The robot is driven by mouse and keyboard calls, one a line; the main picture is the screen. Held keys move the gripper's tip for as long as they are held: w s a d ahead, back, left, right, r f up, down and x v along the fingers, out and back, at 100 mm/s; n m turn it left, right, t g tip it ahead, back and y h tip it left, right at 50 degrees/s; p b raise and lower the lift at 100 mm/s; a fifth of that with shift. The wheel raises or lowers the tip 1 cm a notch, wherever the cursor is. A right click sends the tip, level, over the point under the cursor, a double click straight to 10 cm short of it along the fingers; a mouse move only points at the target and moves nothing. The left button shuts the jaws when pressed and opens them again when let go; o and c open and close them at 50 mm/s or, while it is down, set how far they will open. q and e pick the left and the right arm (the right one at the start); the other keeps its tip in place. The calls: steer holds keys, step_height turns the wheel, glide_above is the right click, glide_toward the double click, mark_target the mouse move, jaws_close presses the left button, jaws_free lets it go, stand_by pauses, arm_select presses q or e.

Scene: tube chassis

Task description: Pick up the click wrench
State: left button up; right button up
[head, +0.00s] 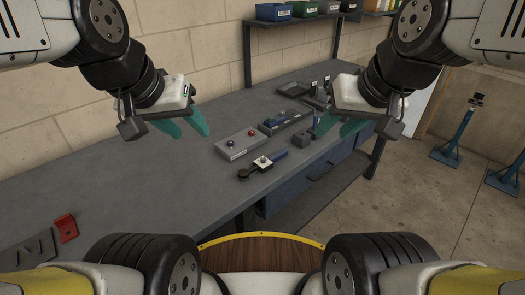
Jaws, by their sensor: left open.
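A tool with a blue handle (277,156) and a round black end (243,174), which looks like the click wrench, lies near the front edge of the grey workbench (130,175). A small metal block (262,163) with a knob sits at its middle; I cannot tell whether it is part of the tool. My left gripper (193,136) is open and empty, above the bench to the left of the tool. My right gripper (331,136) has its teal fingers apart and is empty, to the right of the tool and apart from it.
A grey control box (240,146) with black and red knobs and a dark tray (286,123) sit behind the tool. A small dark block (300,140) is to its right. A red block (66,228) lies at the left. The bench's left middle is clear.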

steer(key=shift+d, duration=0.2)
steer(key=o, duration=0.5)
steer(key=shift+w, duration=0.1)
steer(key=o, duration=0.3)
steer(key=w, duration=0.1)
steer(key=w+a+m+g, duration=0.1)
steer(key=w, duration=0.1)
steer(key=w+m, duration=0.1)
steer(key=w, duration=0.1)
steer(key=shift+w+a+f, duration=0.15)
steer(key=shift+f, duration=0.1)
steer(key=m+g+h, duration=0.2)
steer(key=m+g, duration=0.3)
steer(key=m, duration=0.3)
glide_above(265, 158)
steer(key=f, duration=1.9)
steer(key=shift+w, duration=0.35)
steer(key=shift+w+f, duration=0.1)
steer(key=shift+f, duration=4.1)
